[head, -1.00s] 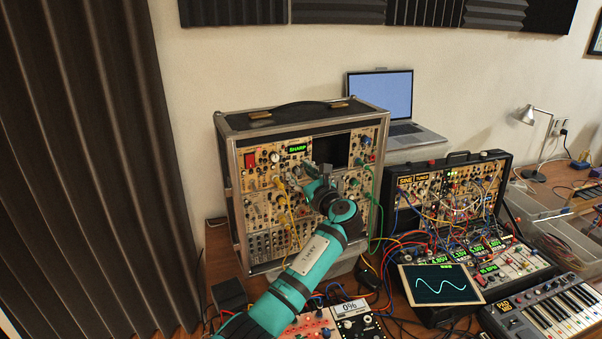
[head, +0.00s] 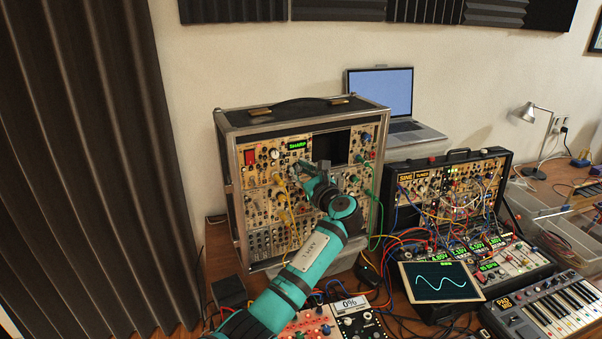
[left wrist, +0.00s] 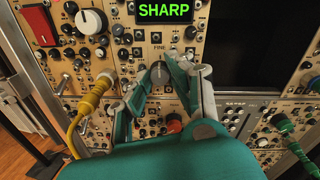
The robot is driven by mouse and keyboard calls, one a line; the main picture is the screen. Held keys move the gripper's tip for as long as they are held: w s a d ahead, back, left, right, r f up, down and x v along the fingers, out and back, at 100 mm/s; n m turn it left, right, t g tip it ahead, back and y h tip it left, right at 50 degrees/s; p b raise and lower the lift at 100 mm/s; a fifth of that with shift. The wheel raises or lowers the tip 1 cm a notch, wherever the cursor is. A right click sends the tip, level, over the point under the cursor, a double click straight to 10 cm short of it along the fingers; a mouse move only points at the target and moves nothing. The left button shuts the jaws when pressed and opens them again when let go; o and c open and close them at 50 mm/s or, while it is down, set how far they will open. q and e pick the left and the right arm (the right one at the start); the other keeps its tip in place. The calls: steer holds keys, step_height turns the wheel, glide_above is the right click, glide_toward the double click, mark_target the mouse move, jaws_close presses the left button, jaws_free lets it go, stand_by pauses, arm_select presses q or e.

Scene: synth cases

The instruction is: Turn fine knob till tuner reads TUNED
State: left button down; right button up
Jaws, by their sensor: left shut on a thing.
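The tuner display (head: 297,145) on the rack case reads SHARP in green. It also reads SHARP at the top of the left wrist view (left wrist: 164,10). Below it, under the label FINE, is the dark fine knob (left wrist: 160,72). My left gripper (left wrist: 159,78) is shut on this knob, with one finger on each side. The fingers partly cover the knob. In the head view my left gripper (head: 306,171) is at the panel just below the display and hides the knob. My right gripper is not in view.
Yellow cables (head: 283,212) hang left of my gripper and a green cable (head: 375,215) hangs to its right. A red rocker switch (left wrist: 40,25) and large white knob (left wrist: 91,21) are at upper left. A second synth case (head: 450,195) stands right.

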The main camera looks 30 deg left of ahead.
arm_select(q)
steer(key=n+b, duration=0.3)
steer(key=n, duration=0.1)
steer(key=shift+f+n, duration=0.15)
steer(key=shift+n, duration=0.25)
steer(key=n+b, duration=0.3)
steer(key=shift+n, duration=0.4)
steer(key=shift+n+b, duration=0.8)
steer(key=shift+n, duration=0.3)
steer(key=shift+r, duration=0.2)
steer(key=c, duration=1.2)
jaws_free()
